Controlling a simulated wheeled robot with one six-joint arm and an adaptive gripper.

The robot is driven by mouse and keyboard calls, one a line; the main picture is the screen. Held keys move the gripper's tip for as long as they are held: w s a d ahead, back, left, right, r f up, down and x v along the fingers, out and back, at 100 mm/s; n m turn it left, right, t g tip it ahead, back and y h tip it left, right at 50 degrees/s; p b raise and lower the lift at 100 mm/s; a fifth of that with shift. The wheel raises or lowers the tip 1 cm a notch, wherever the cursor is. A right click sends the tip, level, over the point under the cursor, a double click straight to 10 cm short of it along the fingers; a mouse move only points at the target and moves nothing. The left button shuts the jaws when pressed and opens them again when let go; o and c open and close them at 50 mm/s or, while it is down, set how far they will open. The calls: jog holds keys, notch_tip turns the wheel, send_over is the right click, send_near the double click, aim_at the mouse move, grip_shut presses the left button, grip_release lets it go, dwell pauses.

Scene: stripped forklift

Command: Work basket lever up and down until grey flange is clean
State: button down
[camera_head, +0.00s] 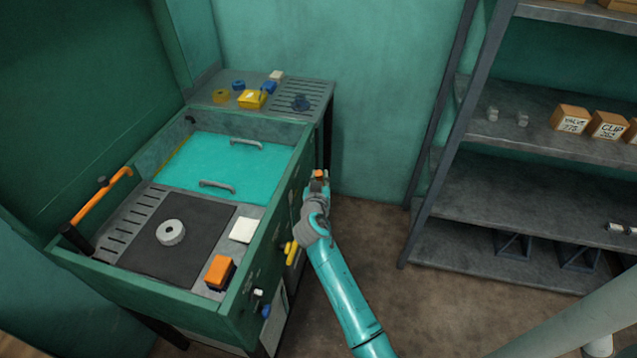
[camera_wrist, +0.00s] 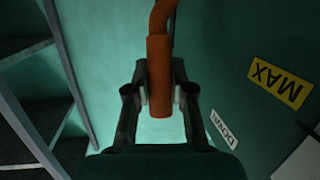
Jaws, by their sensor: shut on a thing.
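My gripper (camera_head: 319,184) is at the right outer side of the green wash tank (camera_head: 262,262). In the wrist view its two fingers (camera_wrist: 160,97) are closed on the orange basket lever (camera_wrist: 159,75), one pad on each side. Only the orange tip of the lever (camera_head: 320,174) shows in the head view. Two grey handles (camera_head: 217,187) stand at the turquoise surface (camera_head: 228,164) of the bath; what lies below is hidden. A grey ring, which looks like a flange (camera_head: 171,232), lies flat on the dark mat (camera_head: 190,262) in front of the bath.
A yellow MAX label (camera_wrist: 277,82) and a white DOWN label (camera_wrist: 223,129) are on the tank side. An orange bar (camera_head: 100,195) stands at the tank's left. Small coloured parts (camera_head: 253,99) sit on the back ledge. A shelf rack (camera_head: 520,190) stands right, beyond open floor.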

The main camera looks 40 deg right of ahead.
jog(key=shift+w+d+r+g+y, duration=0.3)
jog(key=shift+w+d+g, duration=0.1)
jog(key=shift+d, duration=0.1)
jog(key=shift+w+d+r+g+y, duration=0.25)
jog(key=shift+w+d+g+y, duration=0.1)
jog(key=shift+d, duration=0.15)
jog(key=shift+w+d+r+m+g+y, duration=0.1)
jog(key=shift+w+d+m+g+y, duration=0.2)
jog(key=shift+w+d+g+y, duration=0.5)
jog(key=shift+d, duration=0.15)
jog(key=c, duration=1)
grip_release()
jog(key=shift+s, duration=0.1)
jog(key=v, duration=1.2)
jog(key=shift+s+f, duration=0.1)
jog(key=shift+f, duration=0.1)
